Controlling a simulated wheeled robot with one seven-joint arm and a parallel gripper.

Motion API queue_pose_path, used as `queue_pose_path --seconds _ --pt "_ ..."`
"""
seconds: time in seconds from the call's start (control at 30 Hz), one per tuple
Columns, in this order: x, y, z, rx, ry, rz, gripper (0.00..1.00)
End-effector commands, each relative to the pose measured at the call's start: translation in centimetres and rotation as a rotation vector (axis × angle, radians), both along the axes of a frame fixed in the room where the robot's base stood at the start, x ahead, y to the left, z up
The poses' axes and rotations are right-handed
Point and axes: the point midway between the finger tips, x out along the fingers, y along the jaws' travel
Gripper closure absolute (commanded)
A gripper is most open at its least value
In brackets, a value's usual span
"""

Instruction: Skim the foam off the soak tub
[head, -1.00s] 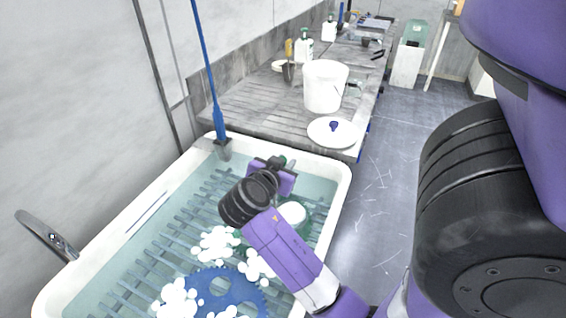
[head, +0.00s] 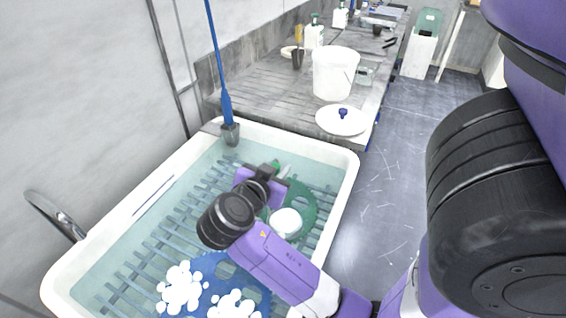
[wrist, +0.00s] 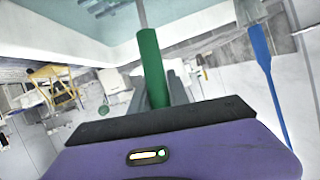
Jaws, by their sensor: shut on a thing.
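The soak tub (head: 352,170) is white and holds clear water over a grey slatted grid. White foam clumps (head: 183,289) (head: 235,304) float at its near end, over a blue toothed disc (head: 258,291). My gripper (head: 278,171) is above the tub's far part, beyond my wrist. In the wrist view my gripper (wrist: 160,92) is shut on a green handle (wrist: 152,65) with a thin grey rod. The handle's far end is not clear to me. A round white thing (head: 286,222) shows beside my wrist over a green disc (head: 306,207); I cannot tell what it is.
A blue-handled tool (head: 226,108) stands at the tub's far left corner. A tap (head: 55,215) is at the left wall. The counter (head: 262,90) beyond holds a white bucket (head: 333,75) and a lid with a blue knob (head: 342,123). The floor at right is clear.

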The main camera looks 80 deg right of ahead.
Motion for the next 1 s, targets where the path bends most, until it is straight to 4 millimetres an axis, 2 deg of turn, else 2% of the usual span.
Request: queue_pose_path --seconds 1.0 --pt "2.2 8.9 0.0 0.0 0.0 0.002 1.0"
